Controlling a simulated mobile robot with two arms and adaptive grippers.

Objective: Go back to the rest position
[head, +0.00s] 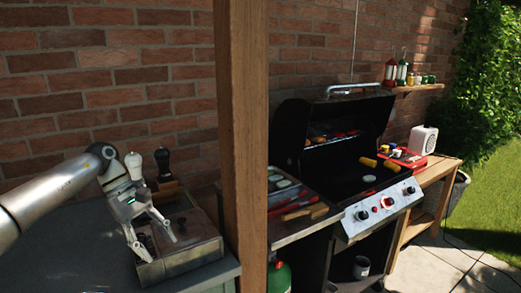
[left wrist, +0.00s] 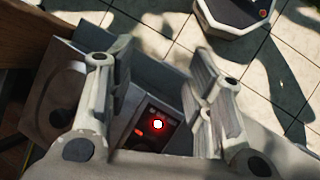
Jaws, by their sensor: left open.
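My left gripper (head: 158,247) is open and empty at the left of the head view. Its fingers point down over a grey box-like unit (head: 190,258) on the side counter (head: 85,250). I cannot tell whether the fingertips touch it. In the left wrist view the two fingers of this gripper (left wrist: 160,65) are spread, with nothing held between them. A panel with a glowing red light (left wrist: 157,124) shows between and below them. My right gripper is in neither view.
A white mill (head: 134,165) and a black mill (head: 163,163) stand behind the gripper. A wooden post (head: 241,130) rises right of it. Beyond are the open grill (head: 335,115), a wooden side table (head: 432,180) and paving (head: 435,265).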

